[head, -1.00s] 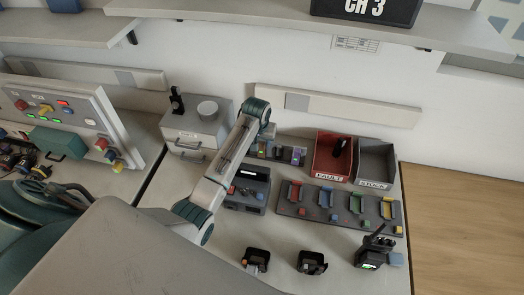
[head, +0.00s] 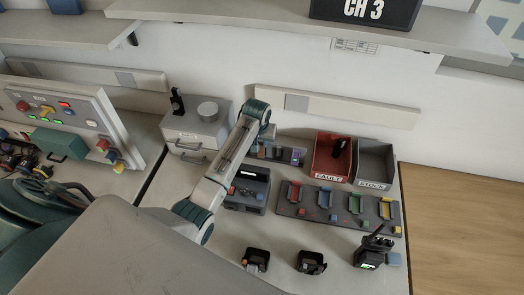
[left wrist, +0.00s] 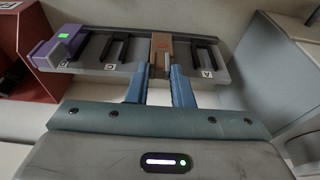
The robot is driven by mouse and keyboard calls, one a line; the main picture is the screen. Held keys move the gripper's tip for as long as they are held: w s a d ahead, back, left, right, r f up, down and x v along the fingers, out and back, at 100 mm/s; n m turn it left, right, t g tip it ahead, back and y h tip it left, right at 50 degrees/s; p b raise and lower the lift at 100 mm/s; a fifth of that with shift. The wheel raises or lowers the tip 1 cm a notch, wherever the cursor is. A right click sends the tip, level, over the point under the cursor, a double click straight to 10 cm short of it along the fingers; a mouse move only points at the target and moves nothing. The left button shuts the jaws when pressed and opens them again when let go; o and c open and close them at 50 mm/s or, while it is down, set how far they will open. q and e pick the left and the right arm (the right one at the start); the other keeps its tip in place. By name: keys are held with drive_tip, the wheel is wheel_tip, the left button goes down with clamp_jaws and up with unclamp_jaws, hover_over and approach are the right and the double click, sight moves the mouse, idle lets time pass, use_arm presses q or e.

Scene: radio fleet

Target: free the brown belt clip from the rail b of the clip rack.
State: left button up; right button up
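The clip rack (left wrist: 228,70) is a grey rack with dark slotted rails and small letter labels, seen in the left wrist view. The brown belt clip (left wrist: 161,45) with a red mark sits at the rail between the C and A labels; its own label is hidden. My left gripper (left wrist: 160,72) has its two blue fingers on either side of the clip's near part, apparently touching both sides. In the head view my left arm partly covers the rack (head: 283,152), and the fingertips are hidden. My right gripper is not in view.
A purple clip (left wrist: 60,45) with a green light sits at the rack's other end. Red fault (head: 328,165) and grey stock (head: 375,160) bins stand right of the rack. A charger-like unit (head: 248,190) and a tray of coloured holders (head: 325,210) lie in front.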

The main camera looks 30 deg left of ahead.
use_arm(q)
clamp_jaws()
wheel_tip(320, 180, up, 7)
drive_tip(key=shift+f, duration=0.15)
idle(1.4)
drive_tip(key=shift+s, duration=0.1)
idle(0.4)
